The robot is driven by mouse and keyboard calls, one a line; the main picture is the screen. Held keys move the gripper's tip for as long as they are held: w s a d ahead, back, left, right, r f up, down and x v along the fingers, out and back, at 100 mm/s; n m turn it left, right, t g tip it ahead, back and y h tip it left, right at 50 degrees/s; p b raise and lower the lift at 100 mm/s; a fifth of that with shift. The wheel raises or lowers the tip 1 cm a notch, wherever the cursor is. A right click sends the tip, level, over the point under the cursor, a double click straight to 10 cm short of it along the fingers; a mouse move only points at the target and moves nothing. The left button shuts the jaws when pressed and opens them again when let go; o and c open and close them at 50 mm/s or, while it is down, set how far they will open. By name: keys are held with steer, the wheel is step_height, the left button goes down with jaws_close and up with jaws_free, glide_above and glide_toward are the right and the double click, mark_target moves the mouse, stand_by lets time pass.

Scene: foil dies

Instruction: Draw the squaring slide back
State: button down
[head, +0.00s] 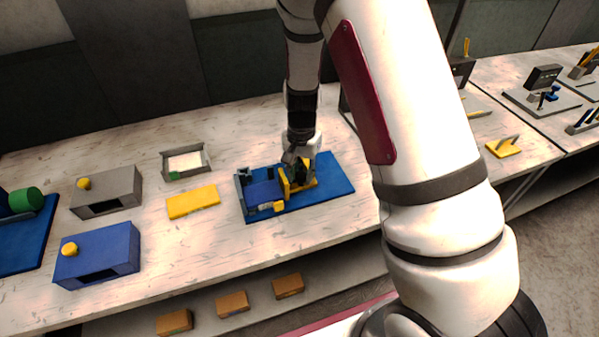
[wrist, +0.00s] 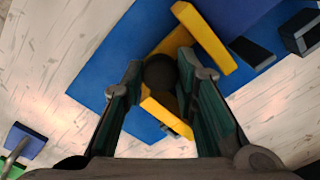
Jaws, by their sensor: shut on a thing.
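The yellow squaring slide (head: 285,186) sits on a blue base plate (head: 336,180) on the bench. Its upright yellow bar (wrist: 204,38) stands against or close to a blue block (head: 262,192) on its left in the head view; I cannot tell whether they touch. My gripper (head: 301,160) points down over the slide. In the wrist view its fingers (wrist: 163,76) are closed around a dark round knob (wrist: 160,71) on the slide. My fingers hide part of the slide.
A yellow plate (head: 193,201), a grey tray (head: 186,161), a grey box (head: 106,191) and a blue box (head: 97,255) stand to the left. Several brown blocks (head: 232,303) lie on the lower shelf. The blue plate is bare to the right of the slide.

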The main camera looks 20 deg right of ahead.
steer(key=d, duration=0.7)
steer(key=shift+b, duration=0.35)
steer(key=c, duration=1.5)
jaws_free()
steer(key=shift+d, duration=0.15)
steer(key=shift+c, duration=0.2)
steer(key=shift+w+r, duration=0.1)
steer(key=shift+r, duration=0.25)
step_height(320, 180, up, 11)
steer(key=shift+r, duration=0.15)
